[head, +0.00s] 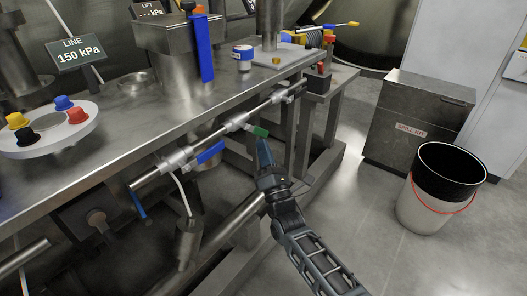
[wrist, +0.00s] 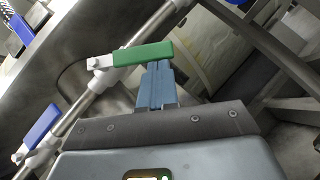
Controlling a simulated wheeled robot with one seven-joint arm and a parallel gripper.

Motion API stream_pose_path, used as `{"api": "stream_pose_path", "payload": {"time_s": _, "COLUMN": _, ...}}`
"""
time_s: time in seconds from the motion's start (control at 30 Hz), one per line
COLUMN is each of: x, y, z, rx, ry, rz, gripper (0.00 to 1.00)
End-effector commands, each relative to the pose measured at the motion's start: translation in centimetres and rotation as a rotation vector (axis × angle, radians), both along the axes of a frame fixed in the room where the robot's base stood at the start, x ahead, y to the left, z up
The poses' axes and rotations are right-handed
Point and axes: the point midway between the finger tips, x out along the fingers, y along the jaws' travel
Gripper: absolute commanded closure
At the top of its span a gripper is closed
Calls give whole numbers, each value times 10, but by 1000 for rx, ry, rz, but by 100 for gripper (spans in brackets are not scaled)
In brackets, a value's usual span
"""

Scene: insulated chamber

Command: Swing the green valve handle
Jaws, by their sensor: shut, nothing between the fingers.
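The green valve handle (head: 257,131) sits on the pipe along the front edge of the bench, at the middle of the head view. In the wrist view the green handle (wrist: 143,54) points right from its pale valve body (wrist: 100,63), at a slant to the pipe. My gripper (head: 264,146) is shut and empty, just below the handle's free end. In the wrist view my gripper's blue fingers (wrist: 157,70) are together, with their tips close under the handle. I cannot tell whether they touch it.
A blue valve handle (head: 210,152) is on the same pipe (head: 150,180), to the left. The steel bench (head: 110,130) stands above it. A spill kit box (head: 415,125) and a bucket (head: 425,210) stand right. The floor between is clear.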

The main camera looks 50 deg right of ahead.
Motion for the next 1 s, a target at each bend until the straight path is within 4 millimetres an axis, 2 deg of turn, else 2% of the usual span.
{"api": "stream_pose_path", "payload": {"time_s": 0.63, "x": 0, "y": -9, "z": 3, "rx": -143, "ry": -6, "rz": -3, "gripper": 100}}
{"api": "stream_pose_path", "payload": {"time_s": 0.8, "x": 0, "y": -14, "z": 9, "rx": -242, "ry": -11, "rz": -2, "gripper": 100}}
{"api": "stream_pose_path", "payload": {"time_s": 1.0, "x": 0, "y": -22, "z": 21, "rx": -235, "ry": -10, "rz": -2, "gripper": 100}}
